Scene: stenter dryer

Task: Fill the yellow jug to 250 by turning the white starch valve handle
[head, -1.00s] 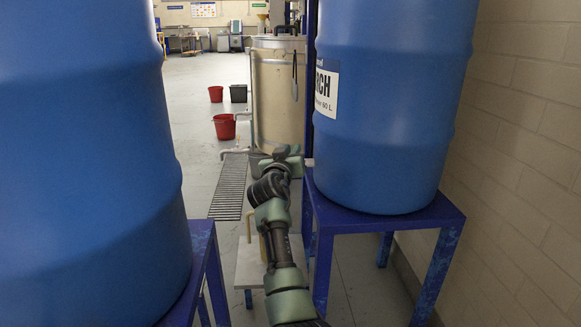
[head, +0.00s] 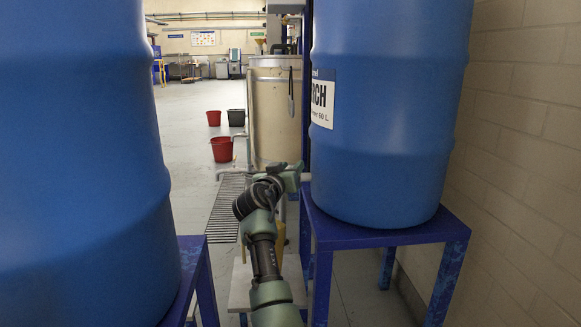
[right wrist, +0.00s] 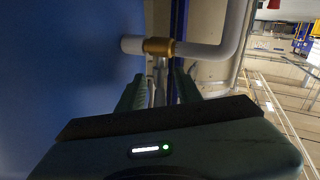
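The blue starch drum (head: 385,130) stands on a blue stand at the right. My right gripper (head: 290,174) is beside its lower left side, near a short white outlet pipe (head: 306,177). In the right wrist view, this pipe (right wrist: 205,50) leaves the drum through a brass collar (right wrist: 158,46) and bends. My right gripper's fingers (right wrist: 158,92) are apart, just short of the pipe. I cannot make out the white valve handle. A yellow piece, probably the jug (head: 278,238), shows behind my right arm, which hides most of it. Its level cannot be read. My left gripper is out of view.
Another blue drum (head: 80,150) on a blue stand fills the left. A low pale stand (head: 240,285) is between the drums. A steel tank (head: 275,110), red buckets (head: 222,149) and a floor grate (head: 228,205) are beyond. A brick wall (head: 520,150) bounds the right.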

